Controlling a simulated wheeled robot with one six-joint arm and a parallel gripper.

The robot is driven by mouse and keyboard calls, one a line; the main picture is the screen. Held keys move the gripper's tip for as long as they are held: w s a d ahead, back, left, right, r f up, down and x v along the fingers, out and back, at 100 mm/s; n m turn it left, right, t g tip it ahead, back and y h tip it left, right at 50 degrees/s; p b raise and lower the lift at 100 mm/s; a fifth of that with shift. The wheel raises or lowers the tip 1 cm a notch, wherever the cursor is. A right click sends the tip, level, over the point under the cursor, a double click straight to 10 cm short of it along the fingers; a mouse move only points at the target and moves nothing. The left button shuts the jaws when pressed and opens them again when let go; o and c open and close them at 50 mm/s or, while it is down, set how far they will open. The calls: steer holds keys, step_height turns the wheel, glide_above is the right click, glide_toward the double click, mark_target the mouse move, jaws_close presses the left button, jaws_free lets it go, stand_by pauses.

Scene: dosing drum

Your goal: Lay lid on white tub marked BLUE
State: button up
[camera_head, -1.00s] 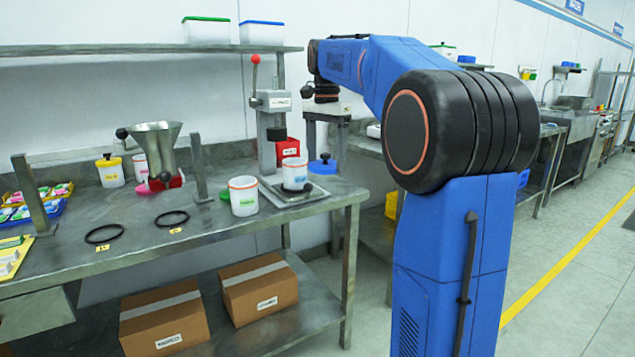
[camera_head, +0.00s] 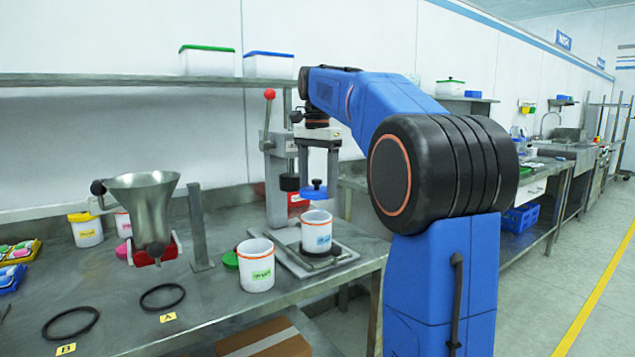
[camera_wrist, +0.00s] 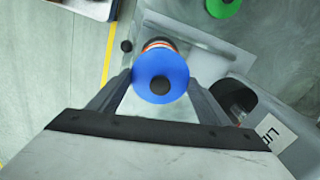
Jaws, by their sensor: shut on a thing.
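The blue lid (camera_head: 313,192) with its black knob is held in my gripper (camera_head: 318,165), which is shut on it. In the wrist view the lid (camera_wrist: 160,70) sits between the two fingers (camera_wrist: 160,88). The white tub with the blue label (camera_head: 316,232) stands upright and open on the metal plate of the lever press. In the head view the lid hangs above this tub with a gap between them. In the wrist view the lid covers most of the tub, whose orange rim (camera_wrist: 158,43) shows at the far side.
The lever press (camera_head: 277,180) stands close behind the tub. A white tub with a green label (camera_head: 256,268) is to the left, with a green lid (camera_head: 230,260) behind it. A metal funnel (camera_head: 146,200) and two black rings (camera_head: 162,297) are farther left.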

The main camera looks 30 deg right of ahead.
steer(key=shift+f, duration=2.65)
steer(key=shift+f, duration=0.5)
stand_by(1.2)
steer(key=o, duration=1.3)
steer(key=shift+r, duration=3.5)
steer(key=shift+s+a, duration=0.1)
